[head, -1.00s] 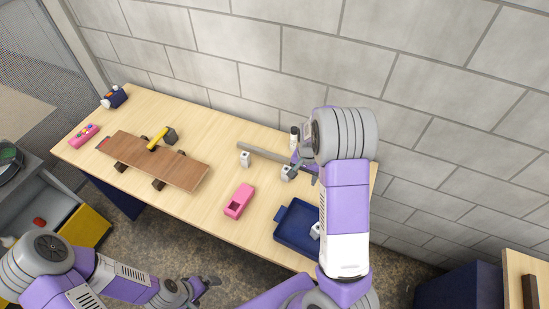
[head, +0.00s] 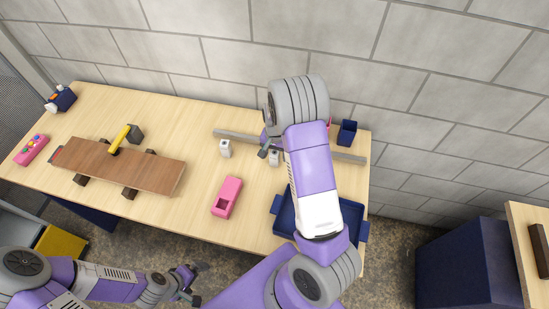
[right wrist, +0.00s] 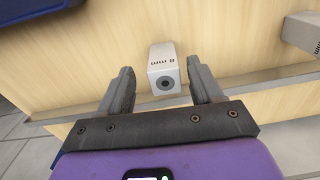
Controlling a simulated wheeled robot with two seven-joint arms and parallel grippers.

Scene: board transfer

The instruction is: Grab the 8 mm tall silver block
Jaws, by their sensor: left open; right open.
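The silver block marked "8 mm" (right wrist: 165,70) stands on the table between the two fingers of my right gripper (right wrist: 160,78) in the right wrist view. A gap shows on each side of it, and the gripper is open. In the head view this block (head: 274,158) is partly hidden behind my right gripper (head: 266,148). A second silver block (head: 225,148) stands to its left; it also shows at the right edge of the right wrist view (right wrist: 302,32), its label unreadable. My left gripper (head: 196,283) is open and empty, low in front of the table.
A grey rail (head: 340,156) runs behind the blocks near the wall. A blue tray (head: 283,222) lies at the front right, partly hidden by my right arm.

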